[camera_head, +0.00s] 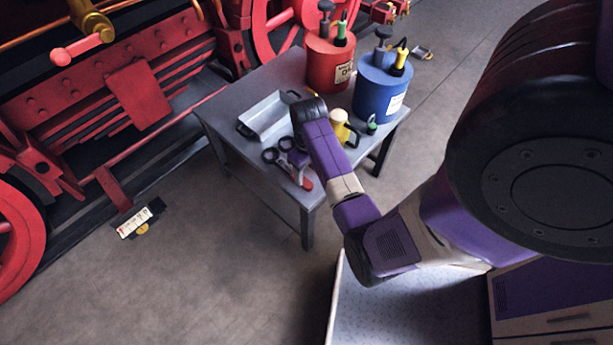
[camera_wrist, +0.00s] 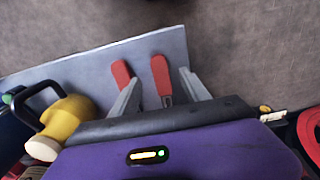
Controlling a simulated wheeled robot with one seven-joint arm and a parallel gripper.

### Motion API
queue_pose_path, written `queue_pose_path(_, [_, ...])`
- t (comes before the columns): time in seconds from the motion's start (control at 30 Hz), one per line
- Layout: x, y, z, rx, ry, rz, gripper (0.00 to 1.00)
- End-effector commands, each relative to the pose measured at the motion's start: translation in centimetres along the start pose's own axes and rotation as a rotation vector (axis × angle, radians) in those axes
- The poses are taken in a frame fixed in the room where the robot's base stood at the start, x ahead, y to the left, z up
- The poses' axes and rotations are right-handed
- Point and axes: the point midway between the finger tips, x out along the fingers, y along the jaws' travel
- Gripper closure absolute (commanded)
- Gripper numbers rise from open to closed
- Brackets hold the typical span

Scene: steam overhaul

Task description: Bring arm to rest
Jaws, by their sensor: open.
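My arm reaches from the lower right over the grey metal table (camera_head: 222,128) in the head view, with its purple links bent down toward the tabletop. In the wrist view my gripper (camera_wrist: 160,88) is open, its two grey fingers spread apart with nothing held between them. Two red handles (camera_wrist: 161,72) lie on the table near the fingertips, one with a metal shank showing. Some red also shows at the table's front edge in the head view (camera_head: 307,184). The handles' other ends are hidden behind my gripper in the wrist view.
A grey tray (camera_head: 253,133) sits on the table, with a yellow oil can (camera_head: 339,118) across from it. A red drum (camera_head: 318,68) and a blue drum (camera_head: 367,98) stand at the back.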

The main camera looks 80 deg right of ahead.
Motion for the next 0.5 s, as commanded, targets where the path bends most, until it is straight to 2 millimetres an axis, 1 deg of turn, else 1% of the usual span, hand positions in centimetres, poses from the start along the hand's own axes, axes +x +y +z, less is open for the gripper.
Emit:
queue_pose_path(0.03, [-0.7, 0.0, -0.1, 0.000, 0.002, 0.001, 0.46])
queue_pose_path(0.13, [-1.3, 0.0, -0.1, 0.000, 0.001, 0.001, 0.46])
queue_pose_path(0.4, [-1.5, 0.0, -0.1, 0.005, 0.003, 0.001, 0.46])
queue_pose_path(0.47, [-1.5, 0.3, -0.6, 0.018, 0.022, 0.010, 0.46])
queue_pose_path(0.5, [-1.5, 0.6, -1.2, 0.027, 0.046, 0.022, 0.46])
